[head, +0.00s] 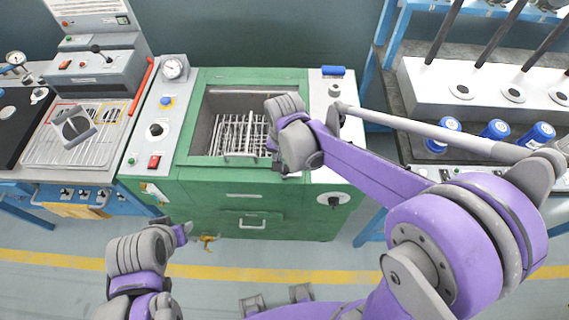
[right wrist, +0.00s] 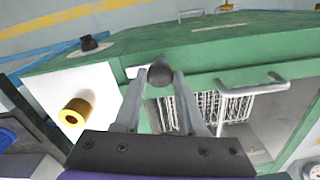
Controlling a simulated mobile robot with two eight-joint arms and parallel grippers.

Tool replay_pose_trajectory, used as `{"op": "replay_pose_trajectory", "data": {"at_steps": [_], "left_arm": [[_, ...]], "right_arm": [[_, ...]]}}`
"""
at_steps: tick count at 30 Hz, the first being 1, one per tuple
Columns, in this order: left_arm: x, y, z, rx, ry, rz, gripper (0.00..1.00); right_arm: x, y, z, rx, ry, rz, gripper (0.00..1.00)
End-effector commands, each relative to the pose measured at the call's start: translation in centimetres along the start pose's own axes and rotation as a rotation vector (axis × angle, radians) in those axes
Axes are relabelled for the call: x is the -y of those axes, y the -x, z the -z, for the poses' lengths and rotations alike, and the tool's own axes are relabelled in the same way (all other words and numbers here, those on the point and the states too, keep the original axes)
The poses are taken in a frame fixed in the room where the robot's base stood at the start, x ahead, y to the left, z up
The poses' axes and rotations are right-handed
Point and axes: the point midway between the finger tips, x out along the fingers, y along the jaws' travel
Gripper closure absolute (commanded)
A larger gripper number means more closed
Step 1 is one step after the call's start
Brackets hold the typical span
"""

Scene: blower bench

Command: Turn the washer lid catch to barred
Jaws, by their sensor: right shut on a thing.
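The green washer (head: 210,185) stands in the middle of the head view, its well (head: 197,128) uncovered, with a wire basket (head: 232,132) inside. In the right wrist view, the catch shows as a dark ball knob (right wrist: 160,73) at the green rim, between the well and the white side panel. My right gripper (right wrist: 160,92) is shut on this knob, one finger on each side. In the head view, my right gripper (head: 287,172) is by the well's front right corner, and my wrist hides most of the catch. Its setting cannot be read. My left gripper (head: 184,233) is low in front of the washer; its opening is unclear.
A grey basket handle (right wrist: 250,88) is close to my right fingers. Blue bottles (head: 495,129) stand at the right bench.

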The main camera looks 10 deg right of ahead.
Motion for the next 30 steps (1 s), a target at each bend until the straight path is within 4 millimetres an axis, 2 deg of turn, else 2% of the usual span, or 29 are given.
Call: {"op": "replay_pose_trajectory", "data": {"at_steps": [11, 30], "left_arm": [[0.0, -0.6, -0.7, 0.006, 0.000, 0.000, 0.55], [0.0, -2.1, -2.2, 0.019, 0.000, 0.000, 0.55]], "right_arm": [[0.0, -0.1, -0.1, 0.002, 0.163, -0.001, 1.00], [-0.1, -0.1, -0.1, 0.003, 0.759, -0.001, 1.00]]}}
